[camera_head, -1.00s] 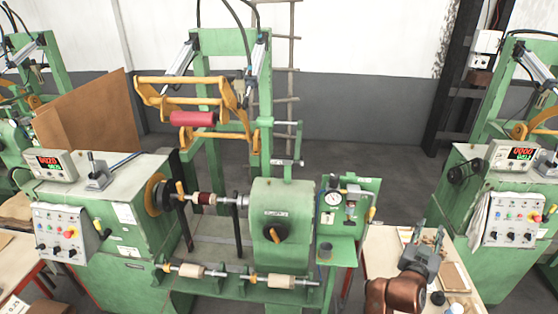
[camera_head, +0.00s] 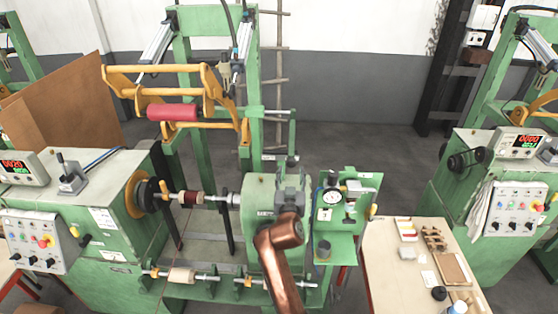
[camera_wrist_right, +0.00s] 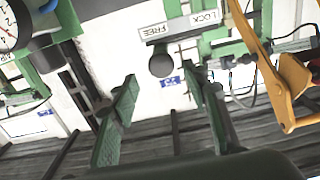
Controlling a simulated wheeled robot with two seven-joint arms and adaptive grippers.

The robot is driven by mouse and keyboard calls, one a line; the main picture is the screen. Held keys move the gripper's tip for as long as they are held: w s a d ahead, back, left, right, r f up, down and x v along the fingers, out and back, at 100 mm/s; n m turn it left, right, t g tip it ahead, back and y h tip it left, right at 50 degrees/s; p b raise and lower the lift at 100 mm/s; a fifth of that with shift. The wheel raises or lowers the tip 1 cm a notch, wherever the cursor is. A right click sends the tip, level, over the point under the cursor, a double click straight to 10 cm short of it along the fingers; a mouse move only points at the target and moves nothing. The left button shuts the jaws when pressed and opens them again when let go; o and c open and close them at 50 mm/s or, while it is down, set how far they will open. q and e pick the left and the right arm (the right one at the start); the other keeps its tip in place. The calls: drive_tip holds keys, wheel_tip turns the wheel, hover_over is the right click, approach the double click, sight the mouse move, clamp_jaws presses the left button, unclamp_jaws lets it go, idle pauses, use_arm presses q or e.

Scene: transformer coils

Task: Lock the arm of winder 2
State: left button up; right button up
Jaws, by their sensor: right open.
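The middle green winder (camera_head: 262,200) carries a raised yellow arm frame (camera_head: 172,93) with a red roller (camera_head: 173,112). In the right wrist view a dark round knob (camera_wrist_right: 161,64) sits below a plate with FREE (camera_wrist_right: 166,29) and LOCK (camera_wrist_right: 204,19) labels. My right gripper (camera_head: 289,168) is in front of the winder's right-hand housing. Its two green-padded fingers show wide apart in the wrist view (camera_wrist_right: 160,84), with the knob beyond and between their tips. Nothing is held. The gripper covers part of the housing in the head view. My left gripper is out of view.
A gauge panel (camera_head: 352,190) stands just right of my right gripper. A pale table (camera_head: 385,262) with small parts is at the lower right. Other winders flank both sides, one with a control box (camera_head: 515,210). A yellow arm part (camera_wrist_right: 290,85) is at right in the wrist view.

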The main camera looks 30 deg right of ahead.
sight(291, 164)
drive_tip(key=p+x, duration=0.1)
drive_tip(key=x, duration=0.5)
drive_tip(key=shift+a+r, duration=0.1)
drive_tip(key=shift+a, duration=0.05)
clamp_jaws()
idle(0.4)
